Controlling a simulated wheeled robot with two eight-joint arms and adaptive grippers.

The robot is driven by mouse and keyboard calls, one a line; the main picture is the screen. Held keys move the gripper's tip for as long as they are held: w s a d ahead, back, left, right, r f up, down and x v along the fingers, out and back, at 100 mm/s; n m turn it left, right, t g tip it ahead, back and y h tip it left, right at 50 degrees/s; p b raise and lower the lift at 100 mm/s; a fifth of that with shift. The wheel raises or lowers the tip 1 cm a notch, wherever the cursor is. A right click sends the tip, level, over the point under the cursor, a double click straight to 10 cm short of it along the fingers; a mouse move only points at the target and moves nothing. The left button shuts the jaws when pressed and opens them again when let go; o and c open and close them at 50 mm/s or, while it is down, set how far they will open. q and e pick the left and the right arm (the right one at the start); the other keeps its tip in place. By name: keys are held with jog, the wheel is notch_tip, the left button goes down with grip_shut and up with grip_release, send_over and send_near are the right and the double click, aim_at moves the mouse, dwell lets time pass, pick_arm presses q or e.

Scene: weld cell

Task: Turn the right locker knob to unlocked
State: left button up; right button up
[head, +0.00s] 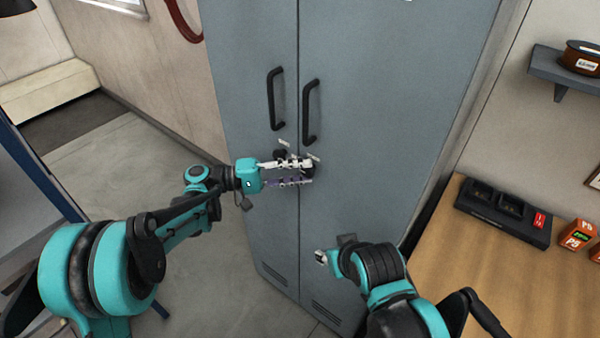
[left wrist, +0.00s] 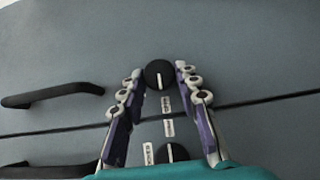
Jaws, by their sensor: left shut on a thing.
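The grey locker (head: 370,80) has two doors, each with a black handle and a round black knob. The right locker knob (left wrist: 158,74) sits between my left gripper's fingertips (left wrist: 158,80) in the left wrist view. Its white pointer line runs roughly along the fingers' length. In the head view my left gripper (head: 308,172) reaches across from the left and is shut on this knob, mostly hiding it. The left knob (left wrist: 172,152) lies nearer the palm, between the finger bases. Small white labels (left wrist: 168,127) are too blurred to read. My right gripper (head: 322,257) is low before the right door; its fingers are unclear.
The right door handle (head: 311,112) and left door handle (head: 275,98) are just above the knobs. A wooden bench (head: 500,275) with a black charger (head: 502,215) stands at the right, under a small shelf (head: 556,68). The floor at left is clear.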

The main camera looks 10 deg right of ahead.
pick_arm(q)
jog(key=o, duration=1.1)
jog(key=shift+o, duration=0.2)
jog(key=shift+a, duration=0.1)
jog(key=w+a, duration=0.1)
jog(key=a, duration=1)
jog(key=shift+w+a, duration=0.25)
jog(key=shift+a, duration=0.1)
jog(key=shift+f, duration=0.1)
